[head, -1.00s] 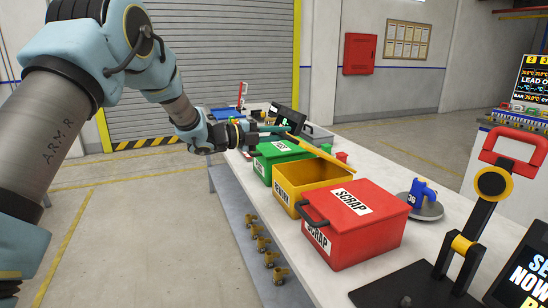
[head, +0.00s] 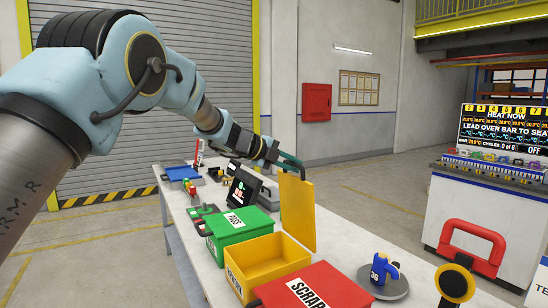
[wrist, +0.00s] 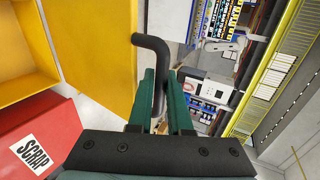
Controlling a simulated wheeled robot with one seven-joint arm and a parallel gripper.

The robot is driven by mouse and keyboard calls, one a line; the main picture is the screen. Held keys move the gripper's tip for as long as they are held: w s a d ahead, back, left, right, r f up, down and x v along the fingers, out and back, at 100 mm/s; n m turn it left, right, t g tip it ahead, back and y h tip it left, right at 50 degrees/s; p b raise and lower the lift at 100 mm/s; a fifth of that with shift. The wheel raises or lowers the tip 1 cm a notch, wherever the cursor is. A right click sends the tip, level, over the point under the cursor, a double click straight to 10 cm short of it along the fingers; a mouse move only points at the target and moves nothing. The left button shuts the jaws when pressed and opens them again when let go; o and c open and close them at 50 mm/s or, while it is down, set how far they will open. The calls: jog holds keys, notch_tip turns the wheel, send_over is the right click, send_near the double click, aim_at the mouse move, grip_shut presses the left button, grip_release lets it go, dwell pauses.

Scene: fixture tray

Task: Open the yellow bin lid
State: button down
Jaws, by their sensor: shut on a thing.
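The yellow bin (head: 266,262) stands on the bench between a green bin and a red bin, with its inside showing. Its yellow lid (head: 298,210) stands raised, close to upright, at the bin's far right side. My gripper (head: 291,163) is at the lid's top edge. In the wrist view the green jaws (wrist: 163,95) are shut on the lid's dark bent handle (wrist: 153,45). The yellow lid panel also shows there (wrist: 95,50), left of the jaws.
The green PASS bin (head: 240,226) and red SCRAP bin (head: 315,290) flank the yellow bin, lids down. A blue part marked 36 (head: 380,268) sits on a round grey base to the right. A dark screen (head: 243,187) stands behind the green bin.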

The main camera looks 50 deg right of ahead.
jog(key=s+d+t+y+p, duration=0.1)
jog(key=s+d+y, duration=0.1)
jog(key=d, duration=0.5)
jog(key=shift+s+d+f+y, duration=0.15)
jog(key=shift+s+f+y, duration=0.2)
jog(key=shift+y, duration=0.35)
jog(key=c, duration=1)
grip_release()
jog(key=shift+r, duration=0.1)
jog(key=b+v, duration=0.4)
jog(key=v, duration=0.7)
jog(key=shift+s, duration=0.2)
